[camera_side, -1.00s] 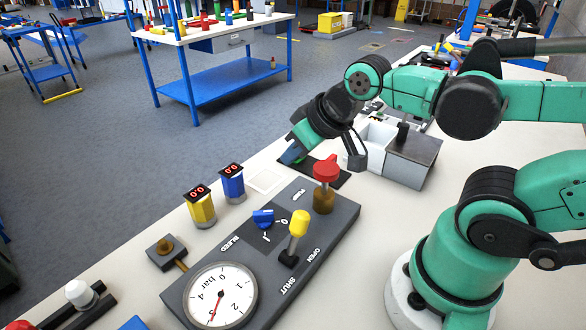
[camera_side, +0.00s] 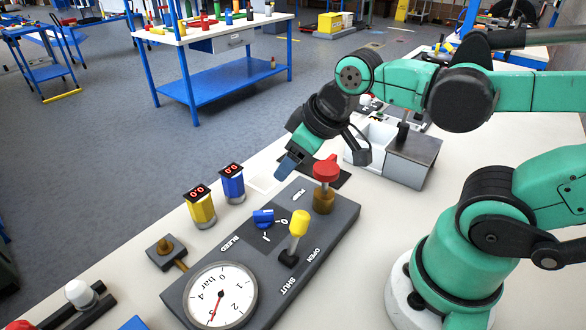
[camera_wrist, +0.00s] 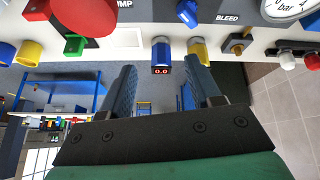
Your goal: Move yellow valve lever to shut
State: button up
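The yellow valve lever (camera_side: 299,223) stands on the grey panel (camera_side: 342,213), its yellow grip raised above a dark base and leaning slightly right. The OPEN and SHUT labels lie beside its base, OPEN farther back and SHUT nearer the gauge. My gripper (camera_side: 286,166) is above the panel's far end, behind the lever and apart from it. In the wrist view my gripper (camera_wrist: 160,66) shows two separated fingers with nothing held between them. The lever is not visible in the wrist view.
A red knob (camera_side: 326,168) stands on the panel between my gripper and the lever's right. A blue BLEED knob (camera_side: 263,218) is left of the lever. The pressure gauge (camera_side: 221,296) is at the near end. Yellow (camera_side: 201,207) and blue (camera_side: 232,184) displays stand left of the panel.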

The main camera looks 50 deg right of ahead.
aim_at(300, 213)
jog(key=s+a+n+g, duration=0.1)
jog(key=n+g, duration=0.1)
jog(key=n, duration=0.2)
jog(key=s+a+n+g, duration=0.1)
jog(key=a+n+g, duration=0.1)
jog(key=n, duration=0.3)
jog(key=s+a+n+g, duration=0.1)
jog(key=s+n+g, duration=0.1)
jog(key=n, duration=0.2)
jog(key=shift+a+f+n+g, duration=0.15)
jog(key=shift+a+n+g, duration=0.05)
jog(key=shift+n+g, duration=0.2)
jog(key=shift+s+f, duration=0.1)
jog(key=shift+f, duration=0.05)
jog(key=shift+s+f, duration=0.15)
jog(key=shift+f, duration=1.15)
jog(key=shift+s+f, duration=0.1)
jog(key=shift+f, duration=1.2)
jog(key=shift+c, duration=0.2)
grip_shut()
